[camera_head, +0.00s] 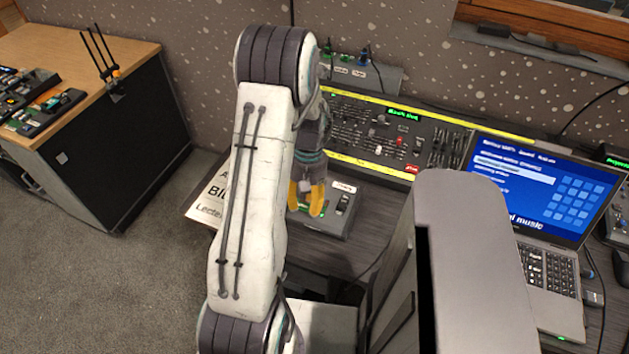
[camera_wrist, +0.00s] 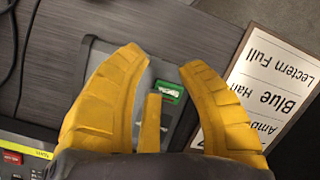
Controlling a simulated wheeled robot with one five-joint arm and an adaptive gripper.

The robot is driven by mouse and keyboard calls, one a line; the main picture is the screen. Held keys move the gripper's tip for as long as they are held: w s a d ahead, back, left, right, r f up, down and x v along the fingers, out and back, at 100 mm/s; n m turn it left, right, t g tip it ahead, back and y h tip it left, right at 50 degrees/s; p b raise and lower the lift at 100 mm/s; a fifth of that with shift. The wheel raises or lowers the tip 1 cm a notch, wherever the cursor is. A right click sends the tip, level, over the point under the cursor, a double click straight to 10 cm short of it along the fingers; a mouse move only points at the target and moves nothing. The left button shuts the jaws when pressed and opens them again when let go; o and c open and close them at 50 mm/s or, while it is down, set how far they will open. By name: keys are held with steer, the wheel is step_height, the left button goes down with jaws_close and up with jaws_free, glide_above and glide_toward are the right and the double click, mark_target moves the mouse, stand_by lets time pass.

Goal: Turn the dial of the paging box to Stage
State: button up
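The grey box under my gripper, which I take for the paging box (camera_head: 338,222), sits on the dark desk. It has a white label and a dark switch on its right part. In the wrist view the box (camera_wrist: 142,82) shows between my fingers, with a small green-and-white panel (camera_wrist: 168,91). My gripper (camera_head: 305,209) is over the left part of the box, pointing down. Its yellow fingers are apart and empty in the wrist view (camera_wrist: 164,63), with a shorter yellow part between them. The dial cannot be made out; my fingers hide part of the box.
A printed sheet (camera_head: 205,208) lies left of the box. A fader console (camera_head: 365,130) stands behind it, with a yellow edge and red buttons. A laptop (camera_head: 540,190) is at the right. A wooden-topped cabinet (camera_head: 120,125) stands at the left, with open floor before it.

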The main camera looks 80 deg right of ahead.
steer(key=d+n+h, duration=0.1)
steer(key=d+n, duration=0.1)
steer(key=d, duration=0.1)
steer(key=d+r+n+h, duration=0.1)
steer(key=d+n, duration=0.1)
steer(key=d, duration=0.1)
steer(key=d+n+h, duration=0.1)
steer(key=d+n, duration=0.2)
steer(key=shift+s+d+r, duration=0.1)
steer(key=shift+s+r, duration=0.1)
steer(key=shift+r, duration=0.15)
steer(key=shift+d+n, duration=0.3)
steer(key=shift+n, duration=0.5)
steer(key=n, duration=0.4)
steer(key=shift+d+n+h, duration=0.3)
steer(key=shift+d, duration=0.05)
steer(key=shift+f, duration=0.45)
steer(key=shift+d+f+p, duration=0.15)
steer(key=shift+f+p, duration=0.1)
steer(key=shift+f, duration=1.35)
steer(key=shift+d+f+p, duration=0.1)
steer(key=shift+f+p, duration=0.1)
steer(key=shift+f, duration=1.35)
steer(key=shift+o, duration=0.2)
jaws_close()
steer(key=shift+f, duration=0.1)
